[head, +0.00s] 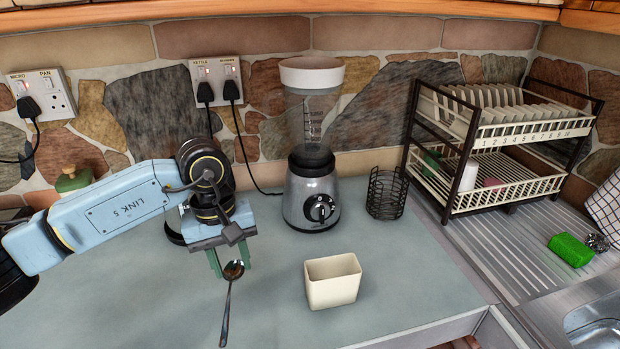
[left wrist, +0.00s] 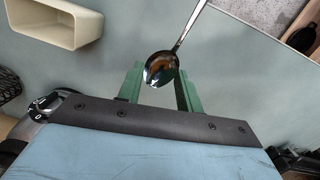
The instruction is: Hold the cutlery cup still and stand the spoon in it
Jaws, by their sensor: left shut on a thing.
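The cutlery cup appears to be the cream, open-topped rectangular cup (head: 334,291). It stands upright on the counter, right of my left gripper, and shows no contents. It also shows at the top left of the left wrist view (left wrist: 68,42). My left gripper (head: 232,266) points down, its green fingers shut on the bowl end of a shiny metal spoon (head: 227,305). The handle runs toward the front of the counter. In the left wrist view the spoon's bowl (left wrist: 161,68) sits between the fingertips. The spoon is apart from the cup. My right gripper is not in view.
A blender (head: 312,190) and a black wire holder (head: 386,194) stand behind the cup. A dish rack (head: 500,130) with plates stands at the right, near a green sponge (head: 570,250) and the sink. The counter (head: 420,285) around the cup is clear.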

